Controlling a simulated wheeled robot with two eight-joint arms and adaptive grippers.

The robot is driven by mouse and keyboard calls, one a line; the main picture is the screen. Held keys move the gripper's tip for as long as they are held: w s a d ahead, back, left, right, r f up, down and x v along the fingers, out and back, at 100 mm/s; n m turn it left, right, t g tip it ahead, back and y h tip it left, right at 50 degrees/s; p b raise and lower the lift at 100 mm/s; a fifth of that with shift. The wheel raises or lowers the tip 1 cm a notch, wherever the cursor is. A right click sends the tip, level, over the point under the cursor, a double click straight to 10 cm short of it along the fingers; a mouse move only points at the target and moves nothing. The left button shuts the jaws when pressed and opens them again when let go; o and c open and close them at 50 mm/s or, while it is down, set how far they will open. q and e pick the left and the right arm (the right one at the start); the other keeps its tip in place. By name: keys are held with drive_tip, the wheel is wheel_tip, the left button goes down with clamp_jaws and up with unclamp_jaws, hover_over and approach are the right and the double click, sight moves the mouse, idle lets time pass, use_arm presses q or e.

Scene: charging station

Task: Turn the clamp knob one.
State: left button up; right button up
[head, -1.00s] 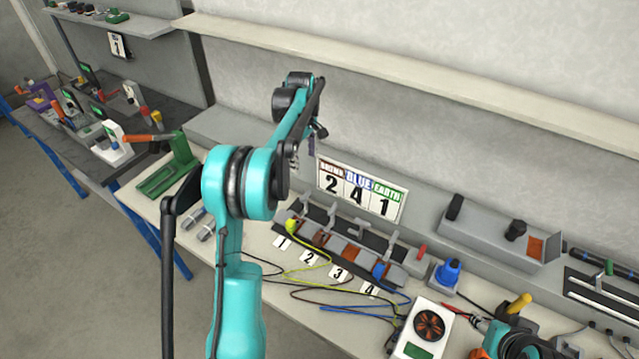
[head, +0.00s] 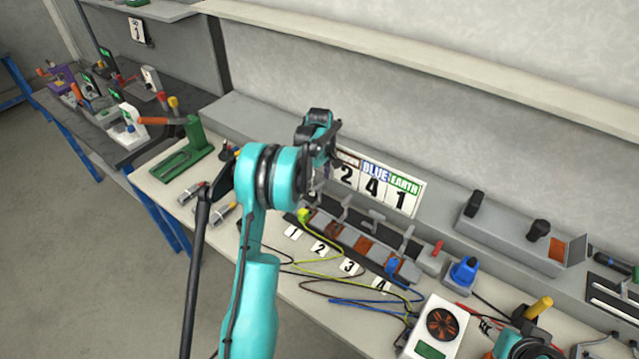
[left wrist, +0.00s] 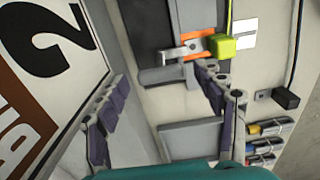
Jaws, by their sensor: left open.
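The terminal block (head: 365,241) stands on the bench, with clamps in a row behind cards 1 to 4. In the left wrist view, a grey clamp bar with a rounded handle (left wrist: 164,76) lies by an orange terminal (left wrist: 197,47) and a yellow-green wire end (left wrist: 223,46); this looks like clamp one. In the head view the same yellow-green end (head: 304,214) is by card 1, and my arm partly hides the clamp there. My left gripper (left wrist: 163,82) is open and empty, its fingers either side of the clamp handle in the picture; contact cannot be told.
The number board (head: 378,187), reading 2, 4, 1, stands close behind the block and beside my left gripper. Loose wires (head: 345,299) lie in front. A white meter (head: 436,328), a blue knob (head: 463,270) and a green stand (head: 183,158) are also on the bench.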

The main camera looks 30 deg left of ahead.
use_arm(q)
drive_tip(key=shift+c, duration=0.3)
drive_tip(key=c, duration=1.1)
drive_tip(key=shift+m, duration=0.5)
drive_tip(key=m, duration=0.8)
drive_tip(key=shift+m, duration=0.3)
drive_tip(key=m, duration=0.4)
drive_tip(key=shift+m, duration=2.4)
